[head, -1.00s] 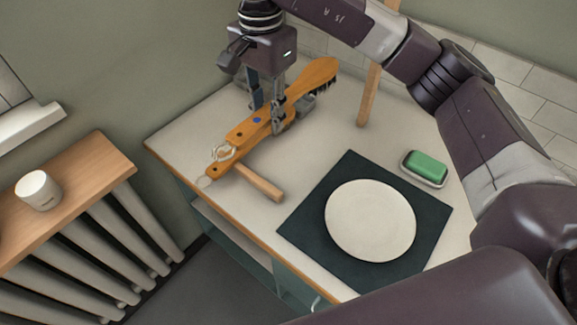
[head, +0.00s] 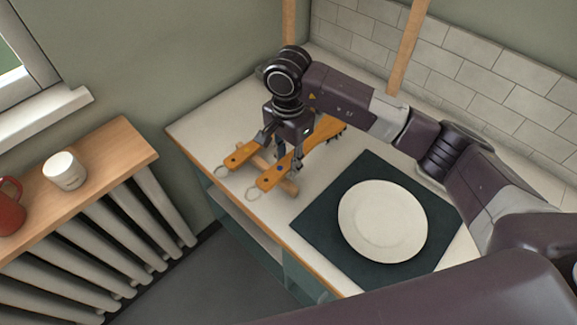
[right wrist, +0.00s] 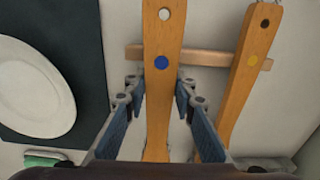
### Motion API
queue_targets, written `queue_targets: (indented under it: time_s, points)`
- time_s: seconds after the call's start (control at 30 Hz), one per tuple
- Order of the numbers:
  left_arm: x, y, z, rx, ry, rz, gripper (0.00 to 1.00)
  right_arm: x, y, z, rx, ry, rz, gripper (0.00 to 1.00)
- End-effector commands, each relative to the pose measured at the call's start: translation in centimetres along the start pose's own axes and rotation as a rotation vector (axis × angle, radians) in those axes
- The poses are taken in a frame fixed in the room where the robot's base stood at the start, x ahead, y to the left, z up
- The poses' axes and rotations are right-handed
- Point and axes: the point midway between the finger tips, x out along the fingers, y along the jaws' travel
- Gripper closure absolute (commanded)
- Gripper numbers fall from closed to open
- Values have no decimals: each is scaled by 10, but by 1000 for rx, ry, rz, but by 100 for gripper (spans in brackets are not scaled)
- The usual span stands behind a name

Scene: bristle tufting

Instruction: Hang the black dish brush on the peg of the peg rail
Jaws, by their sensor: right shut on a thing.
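The orange-handled brush with a blue dot (head: 268,182) has dark bristles at its far end in the head view. My right gripper (head: 283,158) is shut on its handle. In the right wrist view, the handle (right wrist: 162,30) runs between the two fingers (right wrist: 160,108) and crosses over a wooden bar (right wrist: 200,57). I cannot tell whether it touches the bar. A second orange handle with a yellow dot (right wrist: 243,75) lies beside it, apart from the gripper; its bristles are hidden. It also shows in the head view (head: 240,155). I see no clear peg. My left gripper is out of view.
A white plate (head: 383,221) sits on a dark mat (head: 335,250) on the counter. Green soap (right wrist: 42,160) shows in the right wrist view. Wooden posts (head: 408,50) stand at the back. A white mug (head: 64,171) and red mug (head: 10,208) stand on the left shelf.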

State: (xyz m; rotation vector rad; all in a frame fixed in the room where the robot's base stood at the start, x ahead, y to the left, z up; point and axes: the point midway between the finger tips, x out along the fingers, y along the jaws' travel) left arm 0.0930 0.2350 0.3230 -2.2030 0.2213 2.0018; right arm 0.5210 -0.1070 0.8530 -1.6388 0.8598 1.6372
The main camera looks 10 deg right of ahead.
Motion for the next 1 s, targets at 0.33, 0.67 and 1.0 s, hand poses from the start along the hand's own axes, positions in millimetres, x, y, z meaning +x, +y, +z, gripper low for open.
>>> queue_targets:
  time_s: [0.33, 0.67, 1.0]
  points:
    - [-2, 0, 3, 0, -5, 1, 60, 27, 0, 0, 0, 0, 0, 100]
    - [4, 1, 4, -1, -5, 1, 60, 32, 0, 0, 0, 0, 1, 71]
    - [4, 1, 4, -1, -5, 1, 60, 31, 0, 0, 1, 0, 1, 58]
